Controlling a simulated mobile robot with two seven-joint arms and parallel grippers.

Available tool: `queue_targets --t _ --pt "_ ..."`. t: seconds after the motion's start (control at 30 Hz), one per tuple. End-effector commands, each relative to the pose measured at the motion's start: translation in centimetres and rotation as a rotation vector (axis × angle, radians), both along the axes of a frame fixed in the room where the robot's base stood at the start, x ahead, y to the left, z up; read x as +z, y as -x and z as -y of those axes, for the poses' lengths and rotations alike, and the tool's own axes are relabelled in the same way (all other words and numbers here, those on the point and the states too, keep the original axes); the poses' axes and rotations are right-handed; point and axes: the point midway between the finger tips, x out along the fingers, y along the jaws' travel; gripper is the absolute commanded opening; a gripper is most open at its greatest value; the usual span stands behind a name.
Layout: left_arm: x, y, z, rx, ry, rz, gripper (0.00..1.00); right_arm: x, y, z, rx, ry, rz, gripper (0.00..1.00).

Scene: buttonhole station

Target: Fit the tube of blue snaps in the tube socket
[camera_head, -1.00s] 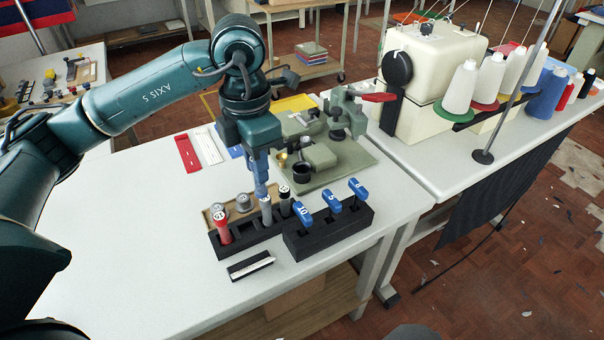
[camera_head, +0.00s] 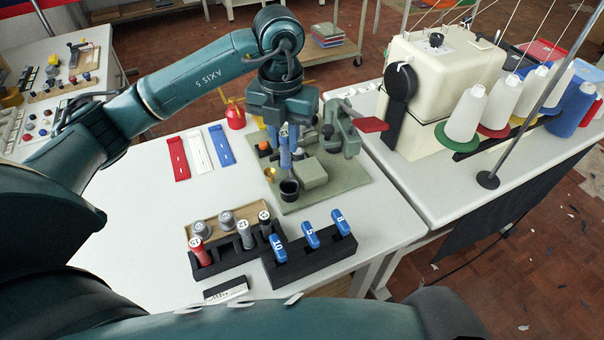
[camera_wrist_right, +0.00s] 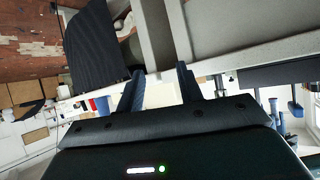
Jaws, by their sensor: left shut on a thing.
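My left gripper (camera_head: 285,140) is shut on the tube of blue snaps (camera_head: 285,157), a narrow blue upright tube with a white label near its top. The fingers hide part of it. Its lower end is just above or at a round black cup (camera_head: 289,189) that looks like the tube socket, on the green machine base; I cannot tell whether it has entered. In the right wrist view, my right gripper (camera_wrist_right: 160,92) has its two fingers apart with nothing between them.
A black rack (camera_head: 208,268) holds red, grey and black-topped tubes. A black block (camera_head: 285,277) holds blue-handled tools. Red, white and blue strips (camera_head: 199,150) lie on the white table. The green press (camera_head: 345,135) stands close right of my left gripper; a sewing machine (camera_head: 440,85) is farther right.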

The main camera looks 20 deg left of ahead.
Motion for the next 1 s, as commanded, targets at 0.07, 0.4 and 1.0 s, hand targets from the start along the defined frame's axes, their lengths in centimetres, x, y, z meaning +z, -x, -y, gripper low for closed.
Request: queue_targets --t 0.07,0.4,1.0 --pt "0.1 -0.1 0.0 0.052 -0.001 -0.004 0.00 0.3 -0.2 0.1 0.001 0.006 0.003 0.36" --pt "-4.7 -0.1 -0.1 0.098 -0.003 -0.009 0.00 0.2 0.2 0.2 0.001 0.012 -0.015 0.36" --pt "-10.1 -0.2 -0.1 0.095 -0.002 -0.003 0.00 0.0 0.7 0.4 -0.010 0.013 -0.034 0.36"
